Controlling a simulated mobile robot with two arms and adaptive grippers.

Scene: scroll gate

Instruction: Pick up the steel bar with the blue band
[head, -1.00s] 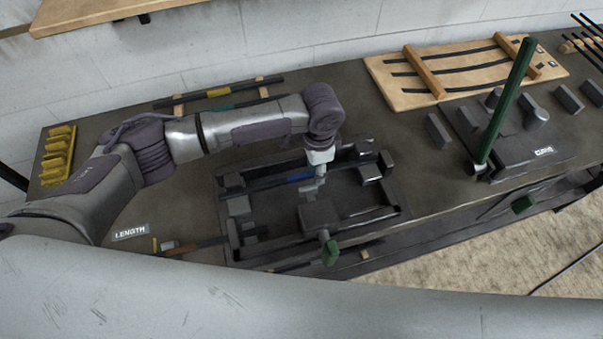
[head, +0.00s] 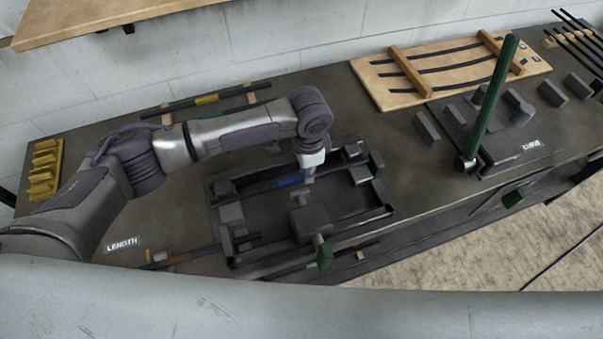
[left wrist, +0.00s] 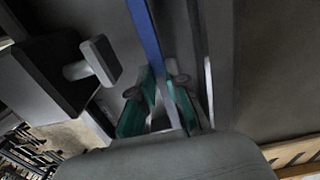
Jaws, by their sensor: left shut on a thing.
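The steel bar with the blue band (head: 291,181) lies across the back part of the dark frame fixture (head: 222,249) on the bench. My left gripper (head: 309,174) points down at the bar just right of the band. In the left wrist view the blue band (left wrist: 146,35) runs between the teal fingers of my left gripper (left wrist: 157,95), which is shut on the bar. The fingertips are small and partly hidden in the head view. I cannot tell whether the bar is clear of its supports. My right gripper is not in view.
A block with a green-handled screw (head: 322,250) stands at the fixture's front. A bar with a yellow band (head: 207,99) lies behind my arm. A tall green lever (head: 490,100) rises at the right. A wooden board (head: 375,85) is at the back right.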

